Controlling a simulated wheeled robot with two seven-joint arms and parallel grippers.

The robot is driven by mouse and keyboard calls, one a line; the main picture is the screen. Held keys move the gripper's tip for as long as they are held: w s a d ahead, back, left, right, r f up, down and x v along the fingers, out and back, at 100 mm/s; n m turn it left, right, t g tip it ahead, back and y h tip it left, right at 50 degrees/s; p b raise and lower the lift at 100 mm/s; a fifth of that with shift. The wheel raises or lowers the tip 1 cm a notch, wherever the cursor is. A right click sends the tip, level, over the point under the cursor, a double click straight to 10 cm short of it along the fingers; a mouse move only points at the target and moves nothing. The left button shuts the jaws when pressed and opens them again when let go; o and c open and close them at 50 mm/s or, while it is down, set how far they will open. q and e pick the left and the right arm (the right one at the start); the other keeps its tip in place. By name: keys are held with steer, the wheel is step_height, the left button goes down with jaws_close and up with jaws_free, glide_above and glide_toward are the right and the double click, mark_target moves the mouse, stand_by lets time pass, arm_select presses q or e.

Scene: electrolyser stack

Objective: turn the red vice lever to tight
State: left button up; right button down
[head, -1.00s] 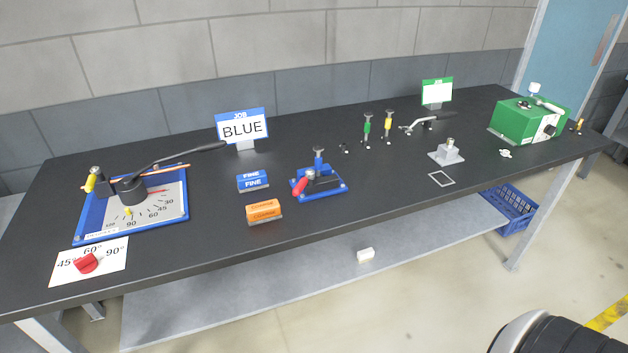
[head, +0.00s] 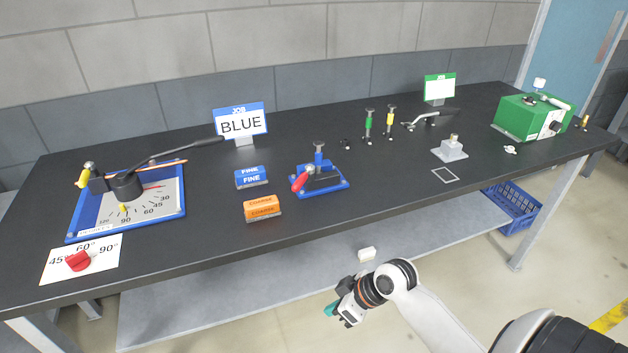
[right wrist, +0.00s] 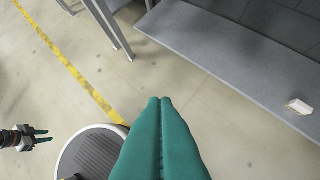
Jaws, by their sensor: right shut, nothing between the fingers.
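The red vice lever (head: 300,182) sticks out at the front left of the small blue vice (head: 335,186), which stands near the front edge of the bench, right of its middle blocks. A blue post with a grey top rises from the vice. My right gripper (head: 329,310) is in front of the bench, below the bench top and well short of the lever. Its teal fingers are shut together and empty, as the right wrist view (right wrist: 160,100) also shows. My left gripper (right wrist: 42,135) shows small at the left of the right wrist view, its two fingers apart and empty.
The black bench top (head: 390,185) is clear right of the vice. Orange (head: 263,208) and blue (head: 251,177) blocks lie left of it. Green and yellow-bodied tools stand behind. A grey lower shelf (head: 250,285) holds a small white block (head: 367,254).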

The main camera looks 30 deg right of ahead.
steer(key=w+d+r+n+t+y, duration=0.1)
steer(key=w+d+r+t, duration=0.3)
steer(key=r, duration=0.4)
steer(key=w+d+r+t+y, duration=0.1)
steer(key=w+d+r+y, duration=0.1)
steer(key=w+d+r, duration=0.35)
steer(key=w+d+r+n+t+y, duration=0.1)
steer(key=w+d+r+t, duration=0.15)
steer(key=d+r, duration=0.55)
steer(key=p, duration=0.4)
glide_toward(303, 178)
step_height(303, 178, up, 3)
steer(key=w+a, duration=0.2)
steer(key=a, duration=0.1)
steer(key=shift+w+a+f+p, duration=0.2)
steer(key=shift+w+f, duration=0.3)
steer(key=shift+f, duration=0.15)
steer(key=shift+w+a+f+p, duration=0.25)
steer(key=shift+w+f, duration=0.25)
steer(key=shift+f, duration=0.15)
steer(key=shift+w+a+f+p, duration=0.2)
steer(key=shift+w+f, duration=0.3)
steer(key=shift+f, duration=0.15)
